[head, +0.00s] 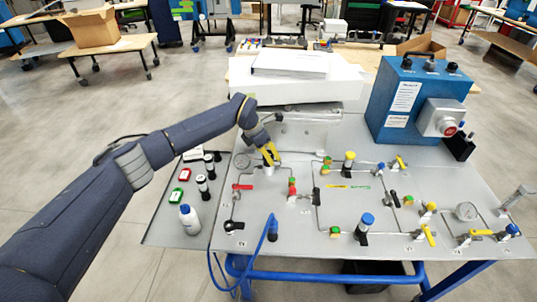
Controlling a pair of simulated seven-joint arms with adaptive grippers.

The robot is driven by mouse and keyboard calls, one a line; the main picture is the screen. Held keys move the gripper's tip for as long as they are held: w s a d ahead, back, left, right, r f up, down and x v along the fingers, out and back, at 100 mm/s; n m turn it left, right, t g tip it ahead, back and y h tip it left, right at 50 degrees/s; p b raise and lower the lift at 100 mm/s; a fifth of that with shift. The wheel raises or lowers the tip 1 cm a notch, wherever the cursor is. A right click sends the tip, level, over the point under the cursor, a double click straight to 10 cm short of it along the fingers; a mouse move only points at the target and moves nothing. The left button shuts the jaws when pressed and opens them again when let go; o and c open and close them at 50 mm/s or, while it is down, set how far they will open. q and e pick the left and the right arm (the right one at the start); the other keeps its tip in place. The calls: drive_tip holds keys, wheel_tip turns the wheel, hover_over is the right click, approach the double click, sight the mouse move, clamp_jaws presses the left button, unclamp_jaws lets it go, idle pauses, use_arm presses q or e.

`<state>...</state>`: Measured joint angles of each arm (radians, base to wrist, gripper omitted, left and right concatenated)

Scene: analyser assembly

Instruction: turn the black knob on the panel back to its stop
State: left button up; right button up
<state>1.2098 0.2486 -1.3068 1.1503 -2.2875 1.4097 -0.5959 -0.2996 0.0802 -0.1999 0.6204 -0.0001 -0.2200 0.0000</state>
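The grey panel (290,235) lies flat on a blue-framed table and carries pipes, valves and gauges. A small black knob (232,226) sits near its lower left corner. Other black handles stand on it, one at the middle (316,196) and one further right (393,198), so I cannot tell for sure which one the task names. My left gripper (269,156), with yellow fingers, is over the panel's upper left part, well above the lower left knob in the picture. A small pale part shows by its fingertips; the gap between them is too small to read. My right gripper is not in view.
A blue box (409,95) with a red button unit stands at the back right. White equipment (290,68) lies behind the panel. A white bottle (189,219), small vials and red and green items stand at the left. A blue hose (271,228) hangs over the front edge.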

use_arm(q)
drive_tip(key=shift+w+d+f, duration=0.1)
drive_tip(key=shift+d+f, duration=0.1)
drive_tip(key=shift+f, duration=0.2)
drive_tip(key=shift+o, duration=0.2)
drive_tip(key=c, duration=1.3)
